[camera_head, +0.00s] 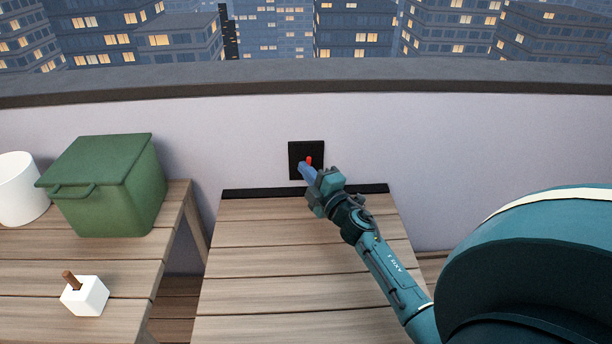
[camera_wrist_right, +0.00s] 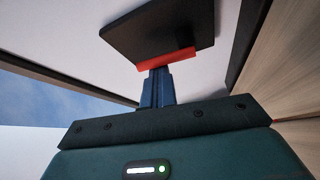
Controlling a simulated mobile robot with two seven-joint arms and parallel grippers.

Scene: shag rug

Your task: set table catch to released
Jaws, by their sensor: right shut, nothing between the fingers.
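The catch shows as a black square plate (camera_head: 297,150) on the pale wall with a small red lever (camera_head: 309,160) on it. In the right wrist view the black plate (camera_wrist_right: 160,28) is close ahead, with the red lever (camera_wrist_right: 166,59) as a bar along its near edge. My right gripper (camera_head: 304,168) is at the plate, its blue fingers shut and empty. Its fingertips (camera_wrist_right: 158,72) are right by the red lever; I cannot tell whether they touch. The slatted wooden table (camera_head: 280,255) is below, with a black strip (camera_head: 245,192) along its wall side. My left gripper is out of view.
A second wooden table on the left (camera_head: 30,270) carries a green lidded bin (camera_head: 120,190), a white cylinder (camera_head: 20,185) and a white block with a brown peg (camera_head: 85,297). A gap separates the tables. The middle table's top is clear except under my right arm.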

